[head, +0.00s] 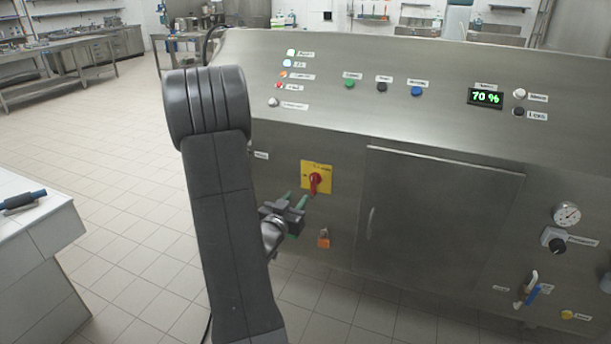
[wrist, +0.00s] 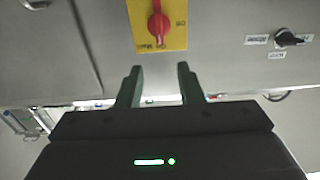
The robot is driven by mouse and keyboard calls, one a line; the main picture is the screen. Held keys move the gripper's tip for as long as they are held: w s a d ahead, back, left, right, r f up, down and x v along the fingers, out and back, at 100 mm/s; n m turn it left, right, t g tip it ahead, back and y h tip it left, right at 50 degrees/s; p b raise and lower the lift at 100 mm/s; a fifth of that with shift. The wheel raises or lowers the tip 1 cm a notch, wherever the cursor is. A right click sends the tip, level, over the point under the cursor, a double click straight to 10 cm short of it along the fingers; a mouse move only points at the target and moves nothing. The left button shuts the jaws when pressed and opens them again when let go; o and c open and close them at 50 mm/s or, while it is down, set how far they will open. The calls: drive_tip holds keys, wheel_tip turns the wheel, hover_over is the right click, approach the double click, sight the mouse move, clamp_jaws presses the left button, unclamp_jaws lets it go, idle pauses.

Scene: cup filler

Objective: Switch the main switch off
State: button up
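The main switch is a red rotary handle (head: 315,184) on a yellow plate (head: 326,170), set in the front of the steel machine. Its handle stands about upright in the head view. In the wrist view the red handle (wrist: 158,24) and yellow plate (wrist: 178,36) sit at the top centre, with part of the plate cut off by the frame edge. My gripper (head: 297,196) is just left of and below the handle in the head view. In the wrist view my gripper (wrist: 158,69) is open, with nothing between its two green fingers, and apart from the handle.
An orange padlock (head: 323,240) hangs below the switch. A closed cabinet door (head: 440,210) lies to the right. Indicator lights, buttons and a display (head: 486,97) reading 70 % sit on the sloped panel above. A black knob (wrist: 288,39) shows in the wrist view.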

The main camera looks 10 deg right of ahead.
sight(312, 178)
drive_tip(key=p+x, duration=0.1)
drive_tip(key=x, duration=1.1)
clamp_jaws()
